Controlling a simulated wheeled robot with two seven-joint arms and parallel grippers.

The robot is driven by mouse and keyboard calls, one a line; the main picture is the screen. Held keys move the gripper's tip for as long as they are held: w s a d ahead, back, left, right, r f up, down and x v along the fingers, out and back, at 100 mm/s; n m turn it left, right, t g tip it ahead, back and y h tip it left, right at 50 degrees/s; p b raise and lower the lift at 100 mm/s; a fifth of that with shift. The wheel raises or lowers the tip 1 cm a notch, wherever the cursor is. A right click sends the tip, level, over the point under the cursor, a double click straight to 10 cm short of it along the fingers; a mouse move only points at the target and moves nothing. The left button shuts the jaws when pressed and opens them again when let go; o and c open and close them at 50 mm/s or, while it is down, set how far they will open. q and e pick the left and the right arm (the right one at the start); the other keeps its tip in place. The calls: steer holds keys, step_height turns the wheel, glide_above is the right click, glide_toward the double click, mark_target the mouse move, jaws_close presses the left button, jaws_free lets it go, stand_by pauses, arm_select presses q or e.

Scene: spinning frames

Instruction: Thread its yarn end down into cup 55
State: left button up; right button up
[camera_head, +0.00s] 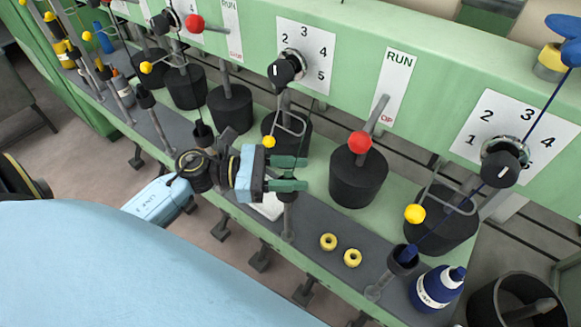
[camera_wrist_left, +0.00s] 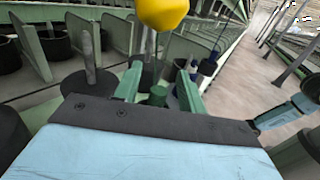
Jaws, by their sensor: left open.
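My left gripper (camera_head: 303,174) is open above the grey rail, beside the middle station, with its two green fingers apart. A grey post (camera_head: 288,218) stands on the rail just below the gripper. A yellow ball (camera_head: 268,142) on a wire hook is close behind the gripper and looms large in the wrist view (camera_wrist_left: 162,12). A blue yarn (camera_head: 455,218) runs down at the right to a dark cup (camera_head: 403,260). I cannot read a number 55 on any cup. My right gripper is not in view.
Black cylinders (camera_head: 358,178) line the green machine, with numbered dials and red knobs above. Two yellow rings (camera_head: 328,241) (camera_head: 352,258) and a blue bottle (camera_head: 437,288) are on the rail. A black bin (camera_head: 515,302) is at the lower right.

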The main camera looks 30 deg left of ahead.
arm_select(q)
steer(key=b+v, duration=0.2)
steer(key=v, duration=1.1)
steer(key=shift+a, duration=0.15)
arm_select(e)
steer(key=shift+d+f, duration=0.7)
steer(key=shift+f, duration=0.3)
arm_select(q)
steer(key=shift+s, duration=0.1)
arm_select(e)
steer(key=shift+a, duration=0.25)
